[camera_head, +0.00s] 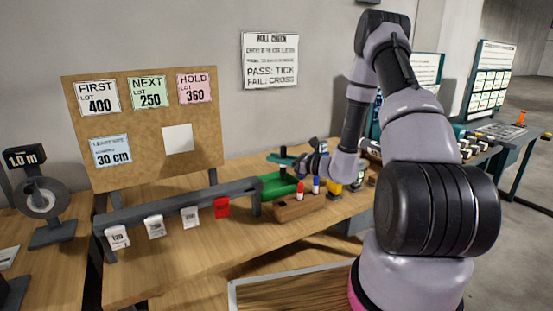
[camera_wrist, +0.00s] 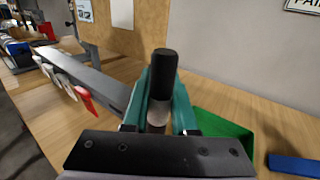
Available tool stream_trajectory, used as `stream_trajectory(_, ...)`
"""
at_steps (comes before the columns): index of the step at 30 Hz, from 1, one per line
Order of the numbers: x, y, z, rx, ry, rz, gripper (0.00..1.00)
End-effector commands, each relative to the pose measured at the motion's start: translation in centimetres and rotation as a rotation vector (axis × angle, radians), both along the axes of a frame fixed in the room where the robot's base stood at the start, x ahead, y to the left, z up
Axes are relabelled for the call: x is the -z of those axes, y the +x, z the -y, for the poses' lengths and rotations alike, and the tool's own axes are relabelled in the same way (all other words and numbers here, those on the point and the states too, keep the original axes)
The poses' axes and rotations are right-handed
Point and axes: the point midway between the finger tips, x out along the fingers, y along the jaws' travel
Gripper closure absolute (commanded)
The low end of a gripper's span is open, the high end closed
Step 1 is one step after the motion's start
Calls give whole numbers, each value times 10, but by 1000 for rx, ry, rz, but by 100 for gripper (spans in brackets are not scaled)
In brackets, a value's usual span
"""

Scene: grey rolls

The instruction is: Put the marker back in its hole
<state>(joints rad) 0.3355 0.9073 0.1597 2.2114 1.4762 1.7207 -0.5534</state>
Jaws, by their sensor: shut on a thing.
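My gripper (camera_head: 284,161) is out over the bench near the green tray in the head view. In the wrist view its teal fingers (camera_wrist: 161,92) are shut on a marker (camera_wrist: 164,72) with a black top end and a paler body. The marker's black end also shows in the head view (camera_head: 283,149); its lower end is hidden. The wooden marker block (camera_head: 297,208) stands in front and to the right of the gripper, with a red-topped marker (camera_head: 300,190) and a blue-topped marker (camera_head: 316,185) upright in it.
A green tray (camera_head: 277,185) lies beneath the gripper and also shows in the wrist view (camera_wrist: 225,133). A grey rail (camera_head: 175,205) with white tags and a red tag (camera_head: 222,207) runs left. A pinboard (camera_head: 145,125) stands behind. A blue object (camera_wrist: 294,165) lies right in the wrist view.

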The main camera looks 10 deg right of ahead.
Motion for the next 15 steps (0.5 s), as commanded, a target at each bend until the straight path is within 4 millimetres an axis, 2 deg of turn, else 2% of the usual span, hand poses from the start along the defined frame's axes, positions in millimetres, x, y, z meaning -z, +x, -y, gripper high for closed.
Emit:
stream_trajectory(5,10,0,0,1,1,-1,100)
stream_trajectory(15,44,0,0,2,2,-2,100)
